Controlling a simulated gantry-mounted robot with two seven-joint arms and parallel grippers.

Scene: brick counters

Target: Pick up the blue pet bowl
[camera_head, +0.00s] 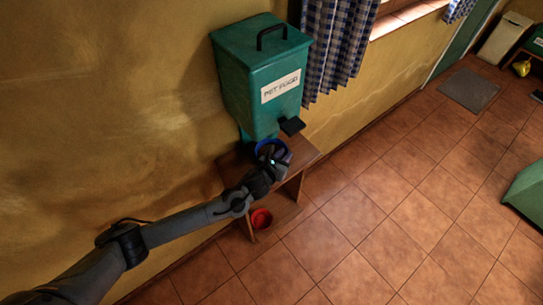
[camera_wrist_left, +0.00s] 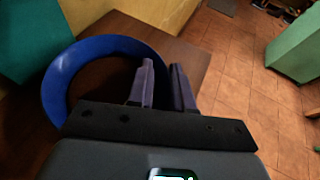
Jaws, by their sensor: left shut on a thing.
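The blue pet bowl (camera_head: 264,144) is at the small wooden bench, just below the front of the green food bin. In the left wrist view the bowl (camera_wrist_left: 58,78) shows as a wide blue ring, left of and behind the fingers. My left gripper (camera_head: 272,166) is at the bowl's near side. Its two fingers (camera_wrist_left: 162,88) are shut on the bowl's rim at the ring's right side. The gripper partly hides the bowl, and I cannot tell whether its base touches the bench. My right gripper is not in view.
The green bin (camera_head: 257,75) with a black handle stands against the yellow wall. The wooden bench (camera_head: 302,154) is under the bowl. A red bowl (camera_head: 261,219) is low beside the bench. The tiled floor (camera_head: 400,220) to the right is clear. A checked curtain (camera_head: 337,45) hangs behind.

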